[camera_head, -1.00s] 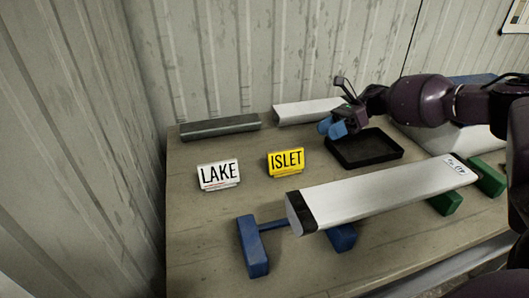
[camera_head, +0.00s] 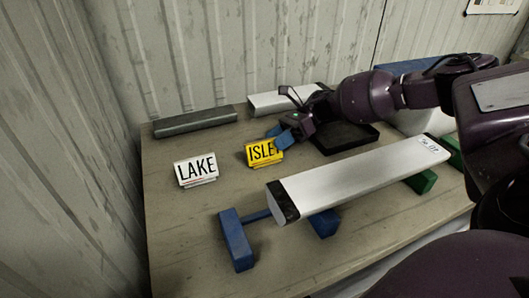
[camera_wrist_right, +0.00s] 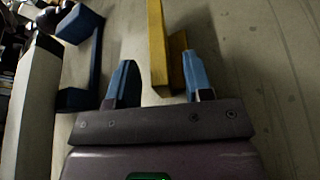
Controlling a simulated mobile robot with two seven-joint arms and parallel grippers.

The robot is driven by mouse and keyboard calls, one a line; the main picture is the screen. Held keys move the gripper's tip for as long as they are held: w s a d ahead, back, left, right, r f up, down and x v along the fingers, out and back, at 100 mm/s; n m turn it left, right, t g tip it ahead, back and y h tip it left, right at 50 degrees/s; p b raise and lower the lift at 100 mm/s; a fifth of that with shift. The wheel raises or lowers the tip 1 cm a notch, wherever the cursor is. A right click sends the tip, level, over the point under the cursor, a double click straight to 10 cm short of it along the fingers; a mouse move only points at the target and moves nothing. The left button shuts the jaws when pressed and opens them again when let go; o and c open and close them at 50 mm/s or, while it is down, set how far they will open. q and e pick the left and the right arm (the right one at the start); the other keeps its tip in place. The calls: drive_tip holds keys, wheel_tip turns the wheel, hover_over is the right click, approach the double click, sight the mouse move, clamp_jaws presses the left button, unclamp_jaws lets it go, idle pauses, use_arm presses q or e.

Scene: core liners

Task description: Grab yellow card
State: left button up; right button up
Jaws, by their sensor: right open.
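The yellow card (camera_head: 262,153), lettered ISLET, stands on the table left of the long white liner. My right gripper (camera_head: 282,137) is at the card's right end and hides part of its last letters in the head view. In the right wrist view the open blue fingers of the gripper (camera_wrist_right: 160,85) point toward the card, which appears as a yellow strip (camera_wrist_right: 159,45) running up between them, nearer the right finger. I cannot tell whether a finger touches it. My left gripper is not in view.
A white LAKE card (camera_head: 196,170) stands to the left. The long white liner (camera_head: 350,180) rests on blue (camera_head: 236,240) and green supports in front. A grey bar (camera_head: 195,122) lies near the back wall.

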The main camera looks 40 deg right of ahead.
drive_tip(key=shift+x, duration=0.95)
clamp_jaws()
drive_tip(key=shift+r, duration=0.15)
